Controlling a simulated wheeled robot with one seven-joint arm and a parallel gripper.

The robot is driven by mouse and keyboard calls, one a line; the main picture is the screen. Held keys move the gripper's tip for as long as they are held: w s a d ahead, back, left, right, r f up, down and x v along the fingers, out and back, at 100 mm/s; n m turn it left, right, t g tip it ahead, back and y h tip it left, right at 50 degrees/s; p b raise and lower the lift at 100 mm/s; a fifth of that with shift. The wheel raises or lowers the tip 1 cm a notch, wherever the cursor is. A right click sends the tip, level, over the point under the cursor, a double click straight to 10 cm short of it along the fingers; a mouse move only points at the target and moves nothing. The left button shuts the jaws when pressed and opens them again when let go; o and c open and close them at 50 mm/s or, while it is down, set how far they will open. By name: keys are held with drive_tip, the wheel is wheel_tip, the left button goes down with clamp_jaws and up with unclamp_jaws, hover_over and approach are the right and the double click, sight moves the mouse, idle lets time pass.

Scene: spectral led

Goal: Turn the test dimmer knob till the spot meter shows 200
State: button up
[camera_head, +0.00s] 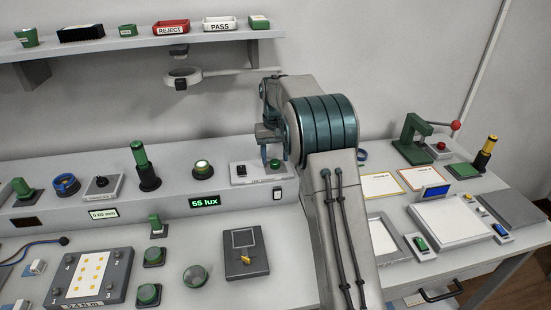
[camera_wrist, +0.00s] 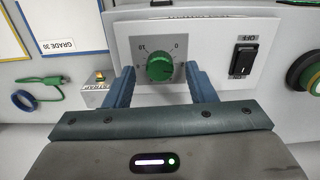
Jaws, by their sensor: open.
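The green dimmer knob (camera_wrist: 160,67) sits on a light panel with a printed scale in the wrist view. It also shows in the head view (camera_head: 275,163) on the raised shelf. My gripper (camera_wrist: 158,82) is open, with one blue finger on each side of the knob; I cannot tell whether they touch it. In the head view my gripper (camera_head: 268,145) is at the knob, partly hidden by my arm. The spot meter display (camera_head: 204,201) reads 55 lux in green digits. A black rocker switch (camera_wrist: 243,58) is on the same panel, right of the knob in the wrist view.
A small lit lamp (camera_head: 202,168) stands on the shelf left of the panel. A dark green cylinder on a black base (camera_head: 145,165) stands farther left. A ring on an arm (camera_head: 183,75) hangs above.

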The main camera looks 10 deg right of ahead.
drive_tip(key=shift+f, duration=0.75)
drive_tip(key=c, duration=1)
drive_tip(key=shift+o, duration=0.2)
drive_tip(key=m+p, duration=0.1)
drive_tip(key=m, duration=0.2)
drive_tip(key=shift+r, duration=0.1)
drive_tip(key=shift+m+p, duration=0.45)
drive_tip(key=shift+m, duration=1.85)
